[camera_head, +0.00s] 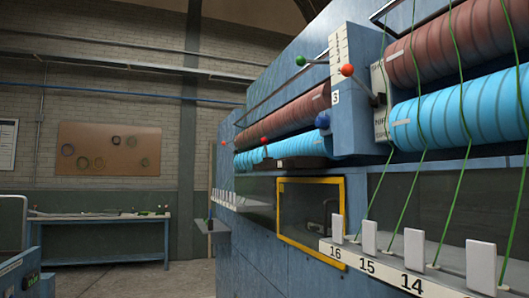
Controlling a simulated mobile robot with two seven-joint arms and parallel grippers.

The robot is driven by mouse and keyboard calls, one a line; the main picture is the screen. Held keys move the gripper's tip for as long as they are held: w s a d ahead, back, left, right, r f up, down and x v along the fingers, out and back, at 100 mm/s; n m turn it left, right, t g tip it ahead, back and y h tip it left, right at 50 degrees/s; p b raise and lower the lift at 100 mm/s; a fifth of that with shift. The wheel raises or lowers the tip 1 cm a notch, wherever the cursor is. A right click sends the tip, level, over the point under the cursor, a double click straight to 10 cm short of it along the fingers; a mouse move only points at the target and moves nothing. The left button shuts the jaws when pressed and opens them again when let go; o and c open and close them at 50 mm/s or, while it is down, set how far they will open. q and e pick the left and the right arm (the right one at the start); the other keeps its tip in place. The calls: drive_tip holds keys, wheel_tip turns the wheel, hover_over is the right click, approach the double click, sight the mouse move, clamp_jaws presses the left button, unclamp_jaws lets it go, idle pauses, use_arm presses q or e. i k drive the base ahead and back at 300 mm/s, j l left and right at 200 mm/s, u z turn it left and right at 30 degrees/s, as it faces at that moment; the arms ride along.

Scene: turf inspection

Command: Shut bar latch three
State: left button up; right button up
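A big blue machine (290,60) fills the right side. On its front ledge (385,275), white upright blocks (369,237) stand beside the numbers 16, 15 and 14. A white strip with small, unclear markings (339,55) runs up a blue housing. Neither of my grippers is in view.
Brown rollers (440,45) and light-blue rollers (440,112) lie along the machine, with green strands hanging in front at right. A yellow frame (311,180) surrounds a dark window. A workbench (100,235) stands at the back left. Some bare floor (185,278) lies between.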

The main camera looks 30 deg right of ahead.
sight(263, 141)
drive_tip(key=i+j+z, duration=0.1)
drive_tip(key=i+z, duration=0.35)
drive_tip(key=i+j+z, duration=0.25)
drive_tip(key=i+z, duration=0.2)
drive_tip(key=i+j+z, duration=0.2)
drive_tip(key=z, duration=0.2)
drive_tip(key=i+j+z, duration=0.2)
drive_tip(key=j+z, duration=0.25)
